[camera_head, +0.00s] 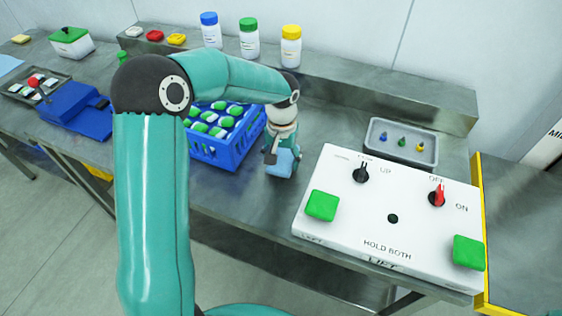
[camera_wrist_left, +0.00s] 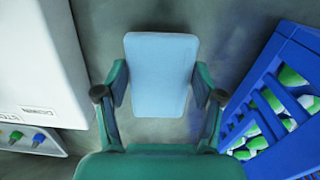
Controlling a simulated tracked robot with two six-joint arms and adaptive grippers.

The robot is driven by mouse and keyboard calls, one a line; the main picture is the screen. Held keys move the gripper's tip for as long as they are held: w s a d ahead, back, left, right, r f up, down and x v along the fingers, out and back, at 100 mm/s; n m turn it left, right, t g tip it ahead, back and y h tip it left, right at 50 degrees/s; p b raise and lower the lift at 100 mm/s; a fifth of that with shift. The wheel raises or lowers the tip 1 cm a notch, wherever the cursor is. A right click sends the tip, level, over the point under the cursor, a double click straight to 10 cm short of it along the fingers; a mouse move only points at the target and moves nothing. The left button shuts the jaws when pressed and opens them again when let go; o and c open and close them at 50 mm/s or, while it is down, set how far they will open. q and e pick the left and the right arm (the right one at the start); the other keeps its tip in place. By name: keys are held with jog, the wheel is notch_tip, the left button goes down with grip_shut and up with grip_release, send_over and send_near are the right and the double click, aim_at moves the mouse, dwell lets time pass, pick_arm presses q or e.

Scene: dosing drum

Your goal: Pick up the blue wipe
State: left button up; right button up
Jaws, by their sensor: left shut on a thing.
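The blue wipe is a light blue, rounded block (camera_head: 282,164) on or just above the steel bench, between the blue crate and the white control box; I cannot tell whether it touches the bench. My left gripper (camera_head: 281,148) points down and is shut on it. In the left wrist view the wipe (camera_wrist_left: 161,72) sits between the two fingers of the left gripper (camera_wrist_left: 160,95), one on each side. My left arm hides part of the bench and crate. My right gripper is not in view.
A blue crate (camera_head: 226,157) of green-and-white items stands left of the wipe. The white control box (camera_head: 341,222) with knobs and green buttons is at right. A grey tray (camera_head: 374,146) lies behind it. Capped bottles (camera_head: 249,42) stand on the back ledge.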

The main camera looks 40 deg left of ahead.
aim_at(281, 162)
pick_arm(q)
notch_tip(281, 162, up, 18)
jog(key=shift+r, duration=0.25)
